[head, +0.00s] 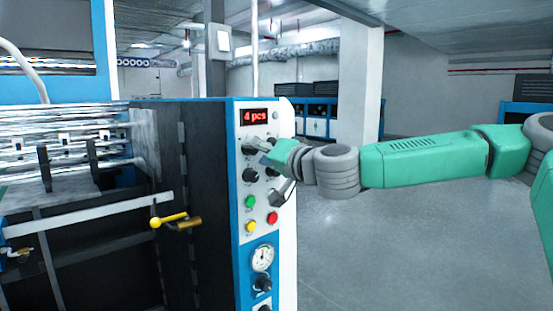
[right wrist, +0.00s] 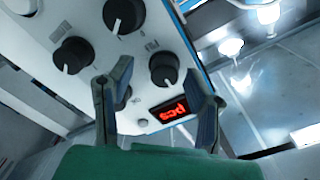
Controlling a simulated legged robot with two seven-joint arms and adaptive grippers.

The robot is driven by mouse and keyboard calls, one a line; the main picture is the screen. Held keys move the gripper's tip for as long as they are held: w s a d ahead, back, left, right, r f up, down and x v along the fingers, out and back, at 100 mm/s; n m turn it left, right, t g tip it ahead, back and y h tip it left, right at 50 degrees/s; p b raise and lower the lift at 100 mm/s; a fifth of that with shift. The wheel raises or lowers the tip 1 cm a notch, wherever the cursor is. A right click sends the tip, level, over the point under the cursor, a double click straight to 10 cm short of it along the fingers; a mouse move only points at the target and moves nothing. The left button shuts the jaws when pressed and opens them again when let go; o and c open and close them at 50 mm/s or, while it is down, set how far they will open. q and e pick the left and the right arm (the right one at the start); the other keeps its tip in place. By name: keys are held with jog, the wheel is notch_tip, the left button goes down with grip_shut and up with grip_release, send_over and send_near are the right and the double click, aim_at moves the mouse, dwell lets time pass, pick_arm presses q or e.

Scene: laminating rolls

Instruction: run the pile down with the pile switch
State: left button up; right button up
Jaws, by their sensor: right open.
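The control panel (head: 240,208) on the machine's front carries several black knobs, a lit display (head: 255,116) reading "4 pcs", and green, yellow and red buttons. I cannot tell from the small markings which knob is the pile switch. My right gripper (head: 272,162) is at the panel's upper right and hides some knobs. In the right wrist view the right gripper (right wrist: 158,70) is open, with a black knob (right wrist: 164,69) showing between its fingertips. Contact cannot be told. Two more knobs (right wrist: 72,55) (right wrist: 123,14) and the display (right wrist: 172,111) are close by. My left gripper is out of view.
A yellow-knobbed lever (head: 172,219) sticks out left of the panel. Below the buttons are a round gauge (head: 262,258) and another knob (head: 262,284). The machine's open bay (head: 85,230) is at the left. The grey floor (head: 400,240) right of the panel is clear.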

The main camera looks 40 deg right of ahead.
jog(key=s+d, duration=0.1)
jog(key=s, duration=1)
jog(key=shift+f, duration=0.1)
jog(key=s+a+f+n+g+b, duration=0.1)
jog(key=a+f+n+g+b, duration=0.15)
jog(key=f, duration=0.95)
jog(key=s+a+f+n+g+b, duration=0.1)
jog(key=a+f+g+b, duration=0.2)
jog(key=f, duration=0.9)
jog(key=s+a+f+n+g+b, duration=0.1)
jog(key=a+f+g, duration=0.25)
jog(key=f, duration=0.95)
jog(key=s+a+f+n+g+h+b, duration=0.1)
jog(key=s+f+n+g+b, duration=0.3)
jog(key=s+f, duration=2)
notch_tip(320, 180, down, 4)
jog(key=g+b, duration=0.1)
jog(key=g, duration=0.3)
